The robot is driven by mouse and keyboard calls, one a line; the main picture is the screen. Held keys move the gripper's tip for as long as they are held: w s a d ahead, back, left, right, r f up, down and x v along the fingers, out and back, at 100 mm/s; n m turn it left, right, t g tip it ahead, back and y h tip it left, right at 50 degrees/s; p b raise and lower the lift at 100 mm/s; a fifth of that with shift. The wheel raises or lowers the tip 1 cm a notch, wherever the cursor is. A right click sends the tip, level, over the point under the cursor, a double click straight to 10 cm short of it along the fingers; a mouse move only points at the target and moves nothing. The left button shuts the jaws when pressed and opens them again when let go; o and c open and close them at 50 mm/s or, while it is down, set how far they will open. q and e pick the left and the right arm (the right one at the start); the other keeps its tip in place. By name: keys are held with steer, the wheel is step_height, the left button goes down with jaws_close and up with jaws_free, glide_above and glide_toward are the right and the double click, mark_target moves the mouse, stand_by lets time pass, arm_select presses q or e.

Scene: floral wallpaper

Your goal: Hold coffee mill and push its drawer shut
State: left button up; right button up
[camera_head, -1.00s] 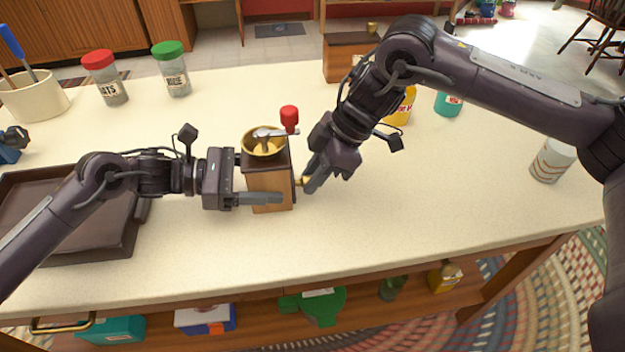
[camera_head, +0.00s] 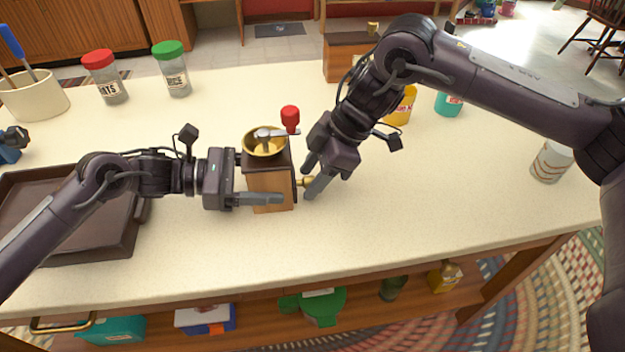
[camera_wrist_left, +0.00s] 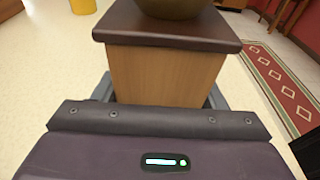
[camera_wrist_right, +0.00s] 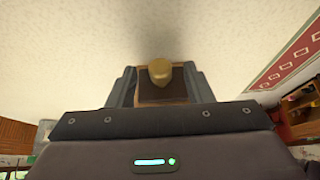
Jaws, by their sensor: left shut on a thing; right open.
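The coffee mill (camera_head: 269,188) is a wooden box with a dark top, a brass bowl and a red-knobbed crank. It stands upright on the counter. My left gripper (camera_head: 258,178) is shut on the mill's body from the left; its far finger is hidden. The wooden body also fills the left wrist view (camera_wrist_left: 165,75). The drawer's brass knob (camera_head: 305,181) sticks out on the mill's right side. My right gripper (camera_head: 309,178) is open around the knob. In the right wrist view, the knob (camera_wrist_right: 160,71) and dark drawer front (camera_wrist_right: 160,93) lie between the fingers. How far the drawer stands out is unclear.
A dark tray (camera_head: 75,240) lies at the left under my left arm. Two jars, one red-lidded (camera_head: 105,78) and one green-lidded (camera_head: 172,70), stand at the back left. A yellow container (camera_head: 402,107) and a patterned cup (camera_head: 551,161) stand right. The front right counter is clear.

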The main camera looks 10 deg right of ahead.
steer(key=shift+r, duration=3.5)
arm_select(q)
steer(key=o, duration=1)
steer(key=shift+o, duration=0.2)
steer(key=shift+a, duration=0.1)
